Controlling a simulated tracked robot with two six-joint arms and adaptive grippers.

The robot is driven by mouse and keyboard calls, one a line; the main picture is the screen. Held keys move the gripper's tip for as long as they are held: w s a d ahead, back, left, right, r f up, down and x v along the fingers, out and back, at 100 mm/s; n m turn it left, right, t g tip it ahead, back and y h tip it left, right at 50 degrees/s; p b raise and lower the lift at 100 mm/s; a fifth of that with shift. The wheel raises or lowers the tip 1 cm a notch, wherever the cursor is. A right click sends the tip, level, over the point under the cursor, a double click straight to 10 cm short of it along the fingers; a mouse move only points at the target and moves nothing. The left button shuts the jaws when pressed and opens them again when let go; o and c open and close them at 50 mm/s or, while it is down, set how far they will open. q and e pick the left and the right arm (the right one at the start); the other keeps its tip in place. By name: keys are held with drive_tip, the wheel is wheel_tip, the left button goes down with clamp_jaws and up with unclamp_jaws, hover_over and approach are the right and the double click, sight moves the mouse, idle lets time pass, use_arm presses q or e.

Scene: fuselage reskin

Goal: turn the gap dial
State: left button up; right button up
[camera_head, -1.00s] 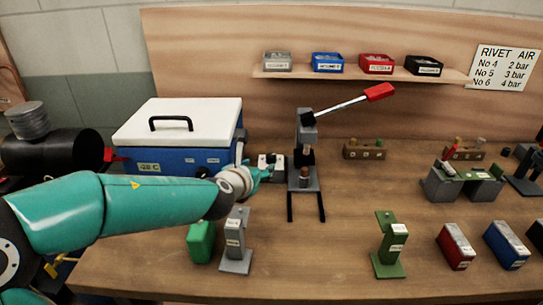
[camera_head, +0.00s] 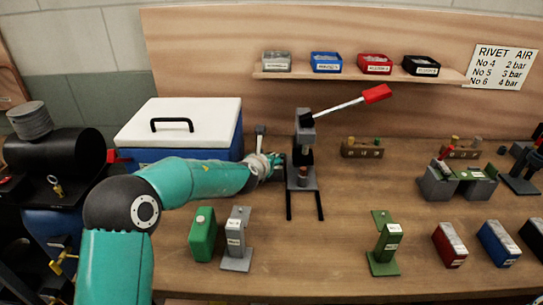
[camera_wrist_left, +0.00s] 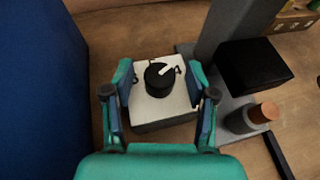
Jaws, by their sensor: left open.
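The gap dial is a round black knob (camera_wrist_left: 159,78) with a white pointer mark, on top of a small pale box (camera_wrist_left: 160,107). In the left wrist view my left gripper (camera_wrist_left: 160,80) is open, with one finger on each side of the knob and a gap on both sides. In the head view my left gripper (camera_head: 278,166) is beside the base of the press (camera_head: 304,165) and hides the dial. Whether the fingers touch the box cannot be told. My right gripper is not in view.
The press with its red-handled lever (camera_head: 378,93) stands just right of the gripper. A blue and white cooler box (camera_head: 180,125) is close on the left. Green (camera_head: 203,235) and grey (camera_head: 237,240) blocks stand in front. The middle front of the bench is clear.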

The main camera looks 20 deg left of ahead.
use_arm(q)
drive_tip(key=shift+c, duration=0.3)
clamp_jaws()
drive_tip(key=shift+d+r+n+y+p, duration=0.15)
drive_tip(key=shift+n+y+p, duration=0.3)
drive_tip(key=shift+p, duration=0.2)
drive_tip(key=shift+d+n+y+p, duration=0.1)
drive_tip(key=shift+n+y+p, duration=0.75)
drive_tip(key=shift+y+p, duration=0.15)
drive_tip(key=n+g+y, duration=0.1)
drive_tip(key=y, duration=0.1)
drive_tip(key=n+g+y+p, duration=0.1)
drive_tip(key=n+y, duration=0.1)
drive_tip(key=shift+w+d, duration=0.1)
drive_tip(key=shift+d, duration=0.1)
drive_tip(key=shift+w+n+g+y+p, duration=0.1)
drive_tip(key=shift+n+g+y+p, duration=0.75)
drive_tip(key=shift+n+y, duration=0.6)
drive_tip(key=shift+n, duration=0.25)
